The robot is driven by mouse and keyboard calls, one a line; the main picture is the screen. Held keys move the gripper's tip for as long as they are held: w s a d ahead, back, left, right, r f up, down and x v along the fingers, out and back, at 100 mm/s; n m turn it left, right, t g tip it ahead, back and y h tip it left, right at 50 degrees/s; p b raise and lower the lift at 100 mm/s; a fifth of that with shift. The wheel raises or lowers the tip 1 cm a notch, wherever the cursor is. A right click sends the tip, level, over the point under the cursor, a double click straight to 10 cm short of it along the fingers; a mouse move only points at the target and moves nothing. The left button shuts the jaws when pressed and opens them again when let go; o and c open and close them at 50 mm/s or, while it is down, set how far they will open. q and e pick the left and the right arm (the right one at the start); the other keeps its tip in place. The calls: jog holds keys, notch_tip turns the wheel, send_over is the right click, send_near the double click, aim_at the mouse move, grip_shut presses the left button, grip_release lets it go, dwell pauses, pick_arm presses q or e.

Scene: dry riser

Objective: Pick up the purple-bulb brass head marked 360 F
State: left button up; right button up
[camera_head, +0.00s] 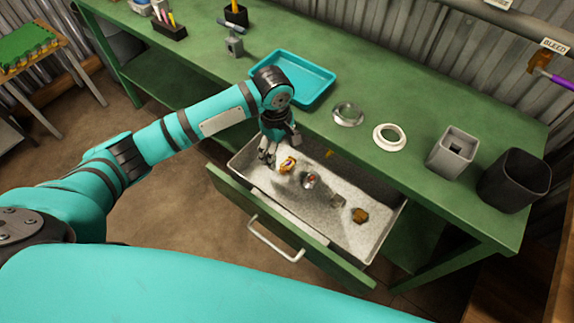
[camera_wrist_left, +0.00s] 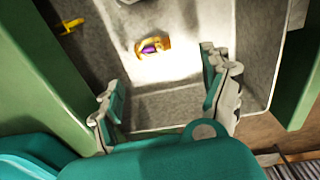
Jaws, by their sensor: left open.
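The brass head with a purple bulb (camera_head: 287,165) lies in the open drawer (camera_head: 345,243), near its left end. It also shows in the left wrist view (camera_wrist_left: 152,46), lying on the pale drawer floor, the purple bulb facing up. Its marking is too small to read. My left gripper (camera_head: 267,157) is over the drawer's left end, just left of the brass head. In the left wrist view, its two fingers (camera_wrist_left: 160,88) are apart with nothing between them, and the head lies beyond the fingertips. My right gripper is not in view.
The drawer also holds a silver head with a reddish bulb (camera_head: 309,180), a grey piece (camera_head: 338,200), and a brass piece (camera_head: 360,215). On the green bench above stand a teal tray (camera_head: 318,95), a metal ring (camera_head: 347,116), a white ring (camera_head: 389,137), and a black bin (camera_head: 514,180).

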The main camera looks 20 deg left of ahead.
aim_at(287, 165)
pick_arm(q)
notch_tip(287, 165, down, 2)
jog(key=shift+d+f, duration=0.1)
jog(key=shift+f, duration=0.1)
jog(key=shift+w+d+f, duration=0.1)
jog(key=shift+d+f, duration=0.05)
jog(key=shift+f, duration=0.2)
jog(key=f, duration=0.1)
jog(key=d+f, duration=0.1)
jog(key=f, duration=0.1)
jog(key=shift+w+d+f+b, duration=0.1)
jog(key=shift+w+f+b, duration=0.15)
jog(key=shift+b, duration=0.1)
jog(key=shift+f, duration=0.4)
jog(key=c, duration=1.4)
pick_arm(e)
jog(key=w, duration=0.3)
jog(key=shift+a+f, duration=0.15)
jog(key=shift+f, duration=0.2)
